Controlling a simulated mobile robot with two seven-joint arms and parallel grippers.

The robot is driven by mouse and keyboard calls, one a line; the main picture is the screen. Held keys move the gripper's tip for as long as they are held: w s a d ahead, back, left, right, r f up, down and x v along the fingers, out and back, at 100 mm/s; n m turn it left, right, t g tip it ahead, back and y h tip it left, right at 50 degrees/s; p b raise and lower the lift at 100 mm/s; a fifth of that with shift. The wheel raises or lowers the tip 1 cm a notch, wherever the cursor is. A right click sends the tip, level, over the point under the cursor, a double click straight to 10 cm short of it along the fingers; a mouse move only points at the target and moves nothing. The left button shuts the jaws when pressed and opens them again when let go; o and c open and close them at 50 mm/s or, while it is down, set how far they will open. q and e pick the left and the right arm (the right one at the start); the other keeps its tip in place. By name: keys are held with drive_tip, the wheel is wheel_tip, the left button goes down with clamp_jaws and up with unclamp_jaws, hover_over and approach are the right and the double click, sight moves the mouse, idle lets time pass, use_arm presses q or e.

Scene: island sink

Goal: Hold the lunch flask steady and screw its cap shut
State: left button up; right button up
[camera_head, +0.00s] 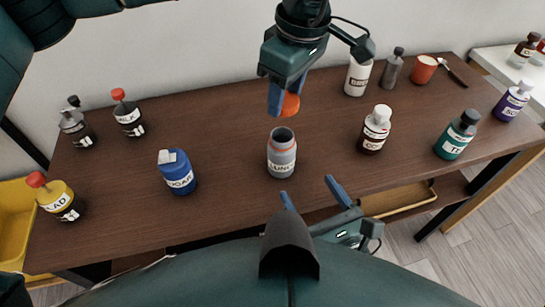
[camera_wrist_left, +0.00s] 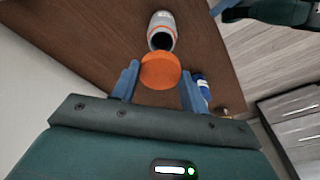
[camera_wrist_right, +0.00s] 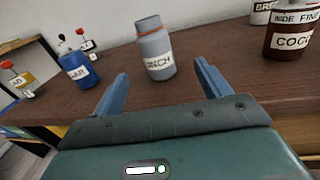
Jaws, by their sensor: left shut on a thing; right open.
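The grey lunch flask (camera_head: 281,158) stands upright and uncapped near the front middle of the table, its dark mouth showing. It also shows in the left wrist view (camera_wrist_left: 162,27) and in the right wrist view (camera_wrist_right: 156,52). My left gripper (camera_head: 283,98) is shut on the orange cap (camera_wrist_left: 160,71) and holds it in the air. In the head view the cap (camera_head: 291,105) appears beyond and above the flask, apart from it. My right gripper (camera_head: 308,190) is open and empty at the table's front edge, its fingers pointing toward the flask without touching it.
A blue jar (camera_head: 178,172) stands left of the flask. A brown bottle with a white cap (camera_head: 375,130) stands to its right. A teal bottle (camera_head: 457,135), a white container (camera_head: 358,76) and a red cup (camera_head: 424,69) are farther right. The table (camera_head: 225,120) is clear around the flask.

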sight(285, 115)
drive_tip(key=shift+s+a+n, duration=0.15)
drive_tip(key=shift+a+n, duration=0.15)
drive_tip(key=shift+n, duration=0.1)
drive_tip(key=x, duration=1.2)
drive_tip(key=shift+a, duration=0.1)
drive_tip(key=c, duration=1.5)
use_arm(q)
drive_tip(key=shift+f, duration=2.55)
drive_tip(key=shift+f, duration=0.9)
